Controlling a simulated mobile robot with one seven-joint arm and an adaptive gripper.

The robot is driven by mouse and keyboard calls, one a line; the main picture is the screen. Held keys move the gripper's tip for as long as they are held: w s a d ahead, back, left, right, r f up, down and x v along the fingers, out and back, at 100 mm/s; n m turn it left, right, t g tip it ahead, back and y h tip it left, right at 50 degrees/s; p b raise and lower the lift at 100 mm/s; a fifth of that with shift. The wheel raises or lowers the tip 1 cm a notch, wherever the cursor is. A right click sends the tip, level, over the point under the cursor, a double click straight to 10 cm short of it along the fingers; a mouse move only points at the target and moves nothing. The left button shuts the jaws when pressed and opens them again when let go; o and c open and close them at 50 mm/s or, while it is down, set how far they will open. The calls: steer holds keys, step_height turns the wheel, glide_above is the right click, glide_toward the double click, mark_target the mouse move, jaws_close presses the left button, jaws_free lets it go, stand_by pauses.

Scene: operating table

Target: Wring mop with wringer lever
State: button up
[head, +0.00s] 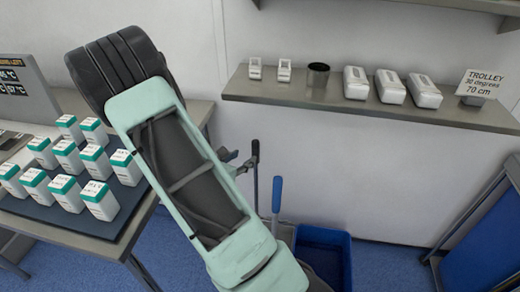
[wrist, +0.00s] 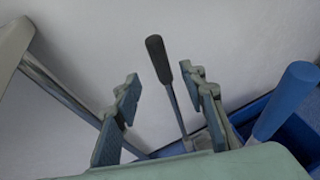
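A lever with a black grip (wrist: 156,48) on a thin metal rod stands upright between my fingers in the wrist view; it also shows beside my gripper in the head view (head: 255,150). It looks like the wringer lever. My gripper (wrist: 160,76) is open, with one finger on each side of the rod and visible gaps on both sides. A thicker blue handle (wrist: 287,98), probably the mop's, stands to the right, outside my fingers; it also shows in the head view (head: 276,194). The blue bucket (head: 338,238) is below, partly hidden by my arm.
A table (head: 172,108) at the left holds several white and green boxes (head: 95,160). A wall shelf (head: 300,97) above right carries white devices, a dark cup (head: 318,76) and a sign (head: 480,83). A blue panel (head: 485,240) stands at the far right.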

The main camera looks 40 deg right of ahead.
mark_target(254, 152)
steer(key=b+x, duration=0.1)
steer(key=x, duration=1)
steer(key=shift+a+f+b, duration=0.15)
steer(key=shift+f+b, duration=0.05)
steer(key=shift+b, duration=0.1)
steer(key=shift+c, duration=0.4)
jaws_close()
